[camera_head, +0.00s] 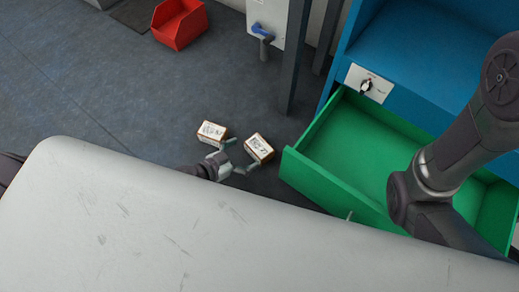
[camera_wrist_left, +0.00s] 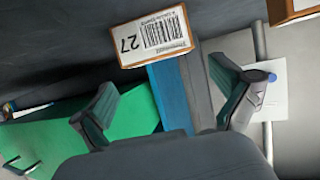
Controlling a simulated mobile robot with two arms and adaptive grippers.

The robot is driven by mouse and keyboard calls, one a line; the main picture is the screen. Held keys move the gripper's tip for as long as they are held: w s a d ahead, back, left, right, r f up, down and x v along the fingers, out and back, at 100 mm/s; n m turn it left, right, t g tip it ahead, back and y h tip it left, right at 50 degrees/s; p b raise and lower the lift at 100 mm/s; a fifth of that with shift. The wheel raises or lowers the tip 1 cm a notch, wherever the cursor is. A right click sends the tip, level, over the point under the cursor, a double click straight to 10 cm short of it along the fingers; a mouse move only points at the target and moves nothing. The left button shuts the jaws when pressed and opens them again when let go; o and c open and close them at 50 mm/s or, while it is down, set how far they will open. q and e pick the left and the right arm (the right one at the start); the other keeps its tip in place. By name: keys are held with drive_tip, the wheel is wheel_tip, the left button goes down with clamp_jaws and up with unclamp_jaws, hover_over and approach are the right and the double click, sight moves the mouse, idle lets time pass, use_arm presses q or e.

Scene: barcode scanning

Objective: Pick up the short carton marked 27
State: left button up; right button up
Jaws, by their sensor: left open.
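The short carton marked 27 (camera_head: 259,147) is a small brown box with a white barcode label, near the open green drawer in the head view. In the left wrist view the carton (camera_wrist_left: 152,38) shows its label upside down, beyond the fingertips and roughly between them. My left gripper (camera_head: 243,155) is open and empty, close to the carton and pointing towards it. Its two fingers (camera_wrist_left: 163,78) are spread apart in the wrist view. I cannot tell whether either finger touches the carton. My right arm is at the right of the head view; its gripper is not visible.
A second labelled carton (camera_head: 211,131) stands just left of the 27 carton; its edge shows in the wrist view (camera_wrist_left: 292,12). The green drawer (camera_head: 318,182) extends from a blue cabinet (camera_head: 420,60). A dark post (camera_head: 296,55) and red bin (camera_head: 179,24) are farther back. A pale scuffed surface (camera_head: 150,230) fills the foreground.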

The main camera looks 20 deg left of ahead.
sight(258, 147)
use_arm(q)
drive_tip(key=shift+x, duration=0.8)
drive_tip(key=b+x, duration=0.2)
drive_tip(key=x, duration=0.2)
drive_tip(key=shift+d+f, duration=0.1)
drive_tip(key=shift+f, duration=0.1)
drive_tip(key=shift+w+d+f+b, duration=0.1)
drive_tip(key=shift+w+d+b, duration=0.2)
drive_tip(key=shift+w, duration=0.1)
drive_tip(key=c, duration=1)
drive_tip(key=shift+c, duration=0.2)
